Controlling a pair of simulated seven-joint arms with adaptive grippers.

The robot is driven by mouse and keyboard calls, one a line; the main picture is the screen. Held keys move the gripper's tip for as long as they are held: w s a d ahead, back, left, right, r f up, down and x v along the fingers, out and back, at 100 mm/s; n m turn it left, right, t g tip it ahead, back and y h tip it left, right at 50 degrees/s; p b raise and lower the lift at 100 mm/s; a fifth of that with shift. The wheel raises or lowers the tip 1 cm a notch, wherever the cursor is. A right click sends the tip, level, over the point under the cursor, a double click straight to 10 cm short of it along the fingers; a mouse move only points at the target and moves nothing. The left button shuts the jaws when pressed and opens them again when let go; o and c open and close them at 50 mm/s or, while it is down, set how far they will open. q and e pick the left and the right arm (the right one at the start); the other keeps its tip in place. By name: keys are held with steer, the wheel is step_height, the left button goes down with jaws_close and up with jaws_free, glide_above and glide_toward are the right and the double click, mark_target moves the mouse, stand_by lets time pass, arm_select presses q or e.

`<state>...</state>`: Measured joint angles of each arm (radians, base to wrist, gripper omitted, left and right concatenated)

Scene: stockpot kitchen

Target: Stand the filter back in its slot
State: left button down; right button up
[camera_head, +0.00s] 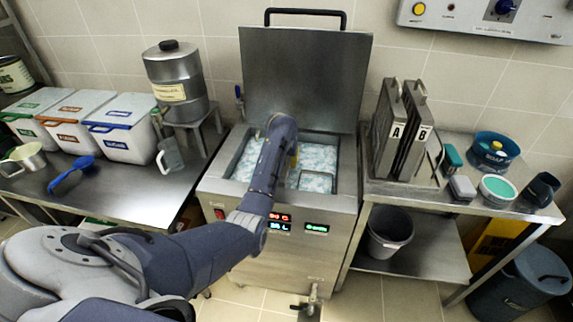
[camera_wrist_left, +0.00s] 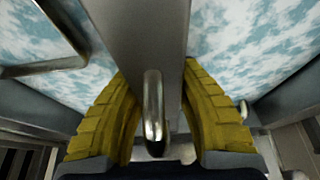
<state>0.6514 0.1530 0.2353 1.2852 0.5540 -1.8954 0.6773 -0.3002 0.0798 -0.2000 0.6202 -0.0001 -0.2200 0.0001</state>
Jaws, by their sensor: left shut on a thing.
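My left gripper (camera_wrist_left: 158,80) reaches down into the open bath (camera_head: 210,187), and its yellow fingers are partly hidden by my arm in the head view (camera_head: 294,157). In the left wrist view the fingers are shut on a grey metal piece (camera_wrist_left: 150,35) with a shiny loop handle (camera_wrist_left: 153,115). Blue-white liquid shows on both sides of this piece. Its lower part is hidden, and I cannot tell whether it is the filter. Two flat panels with handles, marked A (camera_head: 388,145) and B (camera_head: 413,150), stand upright side by side at the right. My right gripper is out of view.
The raised lid (camera_head: 305,75) stands behind the bath. A wire loop (camera_head: 316,181) shows in the liquid beside my gripper. The right table holds a blue soap tub (camera_head: 494,150) and small containers; the left table holds lidded bins (camera_head: 120,125) and a blue scoop (camera_head: 70,172).

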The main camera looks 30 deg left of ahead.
arm_select(q)
steer(key=shift+r, duration=2.6)
steer(key=shift+w+r, duration=0.1)
step_height(320, 180, up, 12)
stand_by(0.4)
stand_by(0.4)
step_height(320, 180, up, 12)
stand_by(1.7)
stand_by(0.5)
steer(key=shift+r, duration=0.55)
steer(key=shift+f, duration=0.1)
